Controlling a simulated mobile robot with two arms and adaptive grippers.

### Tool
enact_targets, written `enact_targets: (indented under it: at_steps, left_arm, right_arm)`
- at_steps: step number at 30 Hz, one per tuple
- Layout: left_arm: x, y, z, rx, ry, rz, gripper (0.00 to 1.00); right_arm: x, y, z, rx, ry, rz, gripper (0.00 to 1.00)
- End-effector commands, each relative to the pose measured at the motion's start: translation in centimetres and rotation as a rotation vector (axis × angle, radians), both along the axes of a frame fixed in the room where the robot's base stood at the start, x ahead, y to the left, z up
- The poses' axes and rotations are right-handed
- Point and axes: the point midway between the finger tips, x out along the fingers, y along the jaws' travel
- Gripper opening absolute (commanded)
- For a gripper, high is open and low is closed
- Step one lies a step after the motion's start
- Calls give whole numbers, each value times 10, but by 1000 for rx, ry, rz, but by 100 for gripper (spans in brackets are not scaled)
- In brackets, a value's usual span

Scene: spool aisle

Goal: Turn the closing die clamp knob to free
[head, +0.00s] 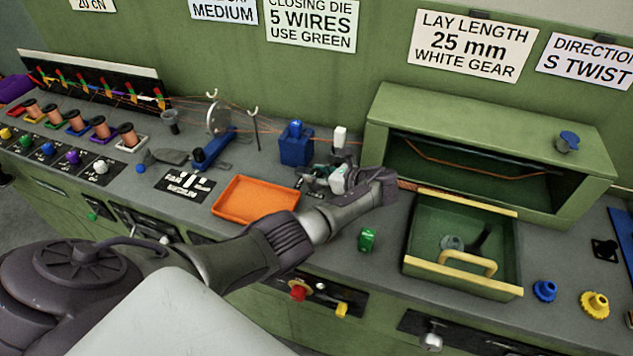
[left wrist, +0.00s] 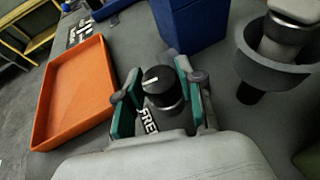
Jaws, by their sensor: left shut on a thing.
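The clamp knob is a black round knob (left wrist: 160,86) with a white pointer line on top, seen in the left wrist view. The line lies roughly crosswise in that picture. A label reading "FREE" (left wrist: 149,121) shows just below the knob, partly covered. My left gripper (left wrist: 163,98) has its teal-padded fingers on either side of the knob and is shut on it. My right gripper is not in view.
An orange tray (head: 217,207) and a blue block (head: 295,150) stand close to the gripper. A grey ring-shaped part (left wrist: 250,66) is to its right in the wrist view. A green gear (head: 367,239) and an open green drawer (head: 414,232) are to the right.

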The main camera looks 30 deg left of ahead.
Motion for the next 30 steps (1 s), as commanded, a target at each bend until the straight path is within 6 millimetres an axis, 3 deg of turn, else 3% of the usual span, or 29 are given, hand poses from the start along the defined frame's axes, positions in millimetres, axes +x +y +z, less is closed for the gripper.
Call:
enact_targets:
  at_steps: [1,7,25,26,30]
  left_arm:
    - [1,0,-3,2,-3,25,3]
    - [1,1,-1,3,-2,97,3]
    - [1,1,1,2,-3,130,3]
    - [1,1,1,2,-3,130,43]
    - [1,1,1,2,-2,129,64]
  right_arm:
    - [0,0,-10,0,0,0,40]
    - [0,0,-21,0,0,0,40]
    - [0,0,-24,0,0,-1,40]
    - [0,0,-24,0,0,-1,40]
    - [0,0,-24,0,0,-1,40]
